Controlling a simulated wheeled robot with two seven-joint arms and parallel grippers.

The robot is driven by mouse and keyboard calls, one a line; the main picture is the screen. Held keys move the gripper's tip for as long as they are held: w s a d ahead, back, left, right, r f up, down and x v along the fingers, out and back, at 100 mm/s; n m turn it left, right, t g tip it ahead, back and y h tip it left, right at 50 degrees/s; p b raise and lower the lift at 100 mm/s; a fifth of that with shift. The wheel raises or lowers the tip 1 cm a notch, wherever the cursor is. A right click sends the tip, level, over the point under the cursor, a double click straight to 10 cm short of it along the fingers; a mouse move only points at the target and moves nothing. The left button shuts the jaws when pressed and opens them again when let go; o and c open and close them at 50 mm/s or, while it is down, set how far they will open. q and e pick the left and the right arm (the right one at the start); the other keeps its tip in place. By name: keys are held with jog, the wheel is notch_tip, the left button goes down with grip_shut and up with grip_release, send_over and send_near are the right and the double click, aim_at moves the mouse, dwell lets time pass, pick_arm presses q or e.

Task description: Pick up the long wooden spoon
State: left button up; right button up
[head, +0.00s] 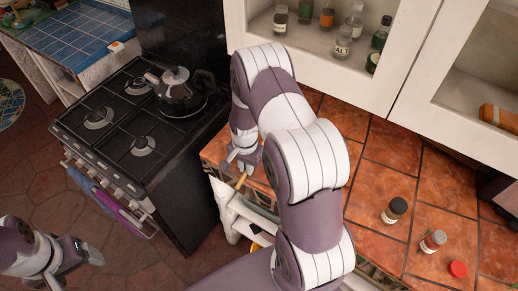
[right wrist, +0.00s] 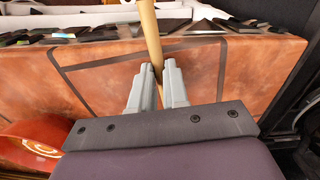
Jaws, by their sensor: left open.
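The long wooden spoon shows in the right wrist view as a pale wooden handle (right wrist: 150,32). It runs from the top edge down between the fingertips of my right gripper (right wrist: 158,70), which are closed against its sides. The spoon's far end is out of that view. In the head view my right gripper (head: 243,164) is at the counter's edge beside the stove, and a small piece of the wooden handle (head: 241,181) shows below it. My left gripper (head: 86,252) is open and empty above the floor at the lower left.
The tiled counter (head: 390,160) holds a dark-lidded jar (head: 395,210), another jar (head: 433,241) and a red lid (head: 457,268). A kettle (head: 174,88) stands on the stove (head: 117,122). A wall cabinet (head: 420,70) hangs above. A red rounded object (right wrist: 28,148) is at the wrist view's lower left.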

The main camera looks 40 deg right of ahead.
grip_shut()
jog(key=shift+r, duration=0.15)
